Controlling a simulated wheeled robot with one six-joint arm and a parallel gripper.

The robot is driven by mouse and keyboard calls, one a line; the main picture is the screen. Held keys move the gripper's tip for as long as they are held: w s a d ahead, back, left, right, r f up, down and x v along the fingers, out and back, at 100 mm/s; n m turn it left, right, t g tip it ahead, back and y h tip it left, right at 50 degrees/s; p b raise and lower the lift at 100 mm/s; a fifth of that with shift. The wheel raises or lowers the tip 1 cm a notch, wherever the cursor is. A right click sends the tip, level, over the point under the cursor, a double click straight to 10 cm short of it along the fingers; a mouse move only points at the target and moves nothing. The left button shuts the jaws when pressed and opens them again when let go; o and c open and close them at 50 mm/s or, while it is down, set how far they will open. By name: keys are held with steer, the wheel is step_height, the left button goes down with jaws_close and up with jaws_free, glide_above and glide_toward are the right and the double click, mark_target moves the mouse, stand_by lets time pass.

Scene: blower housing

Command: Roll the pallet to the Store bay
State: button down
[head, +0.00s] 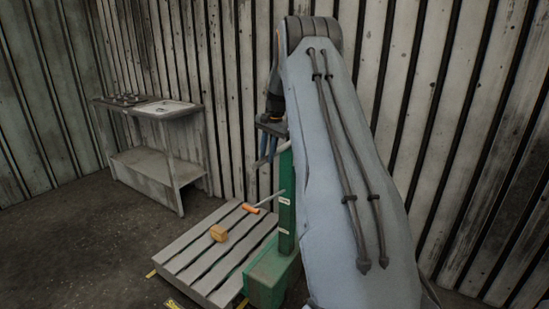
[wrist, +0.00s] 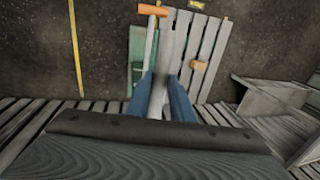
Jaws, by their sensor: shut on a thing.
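The grey slatted pallet (head: 205,251) sits low on the floor, left of a green pallet truck (head: 286,200) with an upright column and a boxy base. It also shows in the wrist view (wrist: 212,45). My gripper (head: 272,158), with blue fingers, is at the top of the column, shut on the truck's pale handle (head: 284,147). In the wrist view the pale bar runs between my fingers (wrist: 167,95). A wooden block (head: 219,233) and an orange-handled tool (head: 250,208) appear on or over the pallet. I cannot make out a Store bay sign.
A metal bench (head: 150,159) with a tray and small items stands against the back wall at left. Yellow floor marks (head: 151,273) lie beside the pallet, and a yellow line (wrist: 75,48) crosses the floor in the wrist view. Dark floor is open at left front.

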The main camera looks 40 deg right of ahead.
steer(key=shift+w, duration=0.4)
steer(key=c, duration=1.6)
jaws_free()
steer(key=shift+s+d+r+b, duration=0.1)
steer(key=shift+s+r+b, duration=0.2)
steer(key=shift+r, duration=1)
steer(key=shift+s+d+r+b, duration=0.15)
steer(key=shift+r+b, duration=0.2)
steer(key=shift+r, duration=0.9)
steer(key=shift+s+a+r+b, duration=0.1)
steer(key=shift+s+r+b, duration=0.2)
steer(key=shift+r, duration=1)
